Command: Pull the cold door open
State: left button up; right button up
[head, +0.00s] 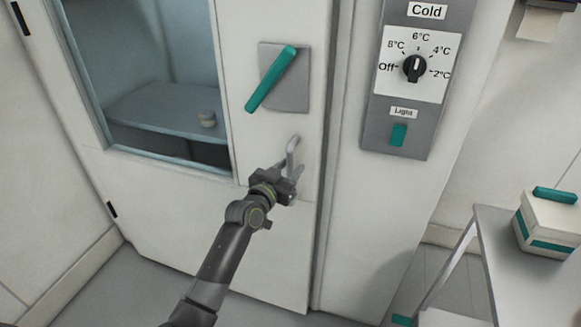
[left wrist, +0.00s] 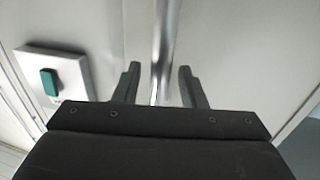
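The cold door (head: 200,225) is white with a window and looks shut in its frame. A teal lever (head: 271,78) slants on a grey plate on the door, its upper end to the right. Below it is a metal pull handle (head: 292,150). My left gripper (head: 290,170) is at the handle's lower part. In the left wrist view the handle bar (left wrist: 164,40) runs between the open fingers (left wrist: 160,70), with a gap on each side. My right gripper is not in view.
Right of the door is a grey control panel (head: 373,125) with a temperature dial (head: 415,68) and a teal light switch (head: 399,135). A table (head: 490,228) at the right bears a white and teal box (head: 548,225). Floor shows before the door. A small round item (head: 207,119) shows behind the window.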

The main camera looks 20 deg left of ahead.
pick_arm(q)
jog(key=shift+w+d, duration=0.1)
jog(key=shift+w, duration=0.35)
grip_shut()
